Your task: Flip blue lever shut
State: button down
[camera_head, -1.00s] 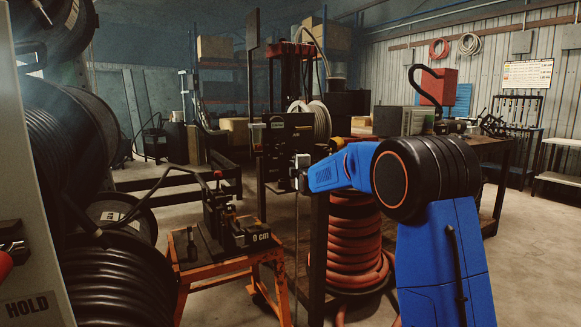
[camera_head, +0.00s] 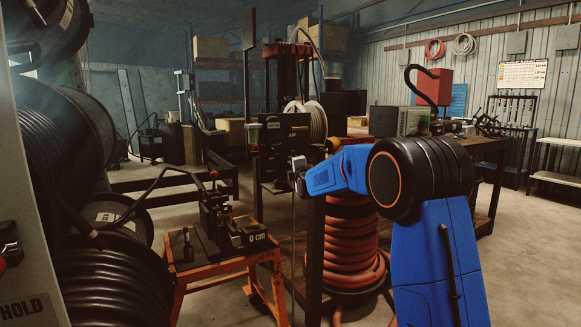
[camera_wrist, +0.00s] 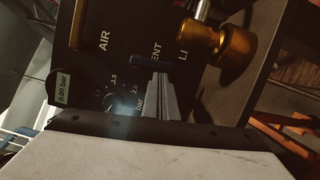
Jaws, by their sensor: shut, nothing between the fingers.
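The blue lever (camera_wrist: 147,62) is a short dark-blue bar on the black panel (camera_wrist: 125,50), just below the partly hidden lettering "ENT" in the wrist view. My gripper (camera_wrist: 160,78) is shut and empty, its grey fingertips right at the lever's lower right side. I cannot tell whether they touch it. In the head view my gripper (camera_head: 298,164) is in front of the lower edge of the black panel box (camera_head: 284,136). The lever is too small to make out there.
A brass fitting (camera_wrist: 230,45) sticks out at the panel's right. A dial (camera_wrist: 112,92) and a "0.00 bar" readout (camera_wrist: 63,91) are at its left. An orange stand (camera_head: 200,278) with a hand tool is to the left, and a red hose coil (camera_head: 350,250) is below my arm.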

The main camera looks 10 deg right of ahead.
jog(key=shift+w+d+f+n, duration=0.2)
jog(key=shift+d+n, duration=0.3)
jog(key=shift+n, duration=0.6)
jog(key=n, duration=0.1)
jog(key=d+n, duration=0.1)
jog(key=n+t+y, duration=0.1)
jog(key=n, duration=0.1)
jog(key=shift+w+d+f, duration=0.1)
jog(key=shift+w+d, duration=0.1)
jog(key=shift+d, duration=0.05)
jog(key=shift+w+d, duration=0.1)
jog(key=shift+d, duration=0.25)
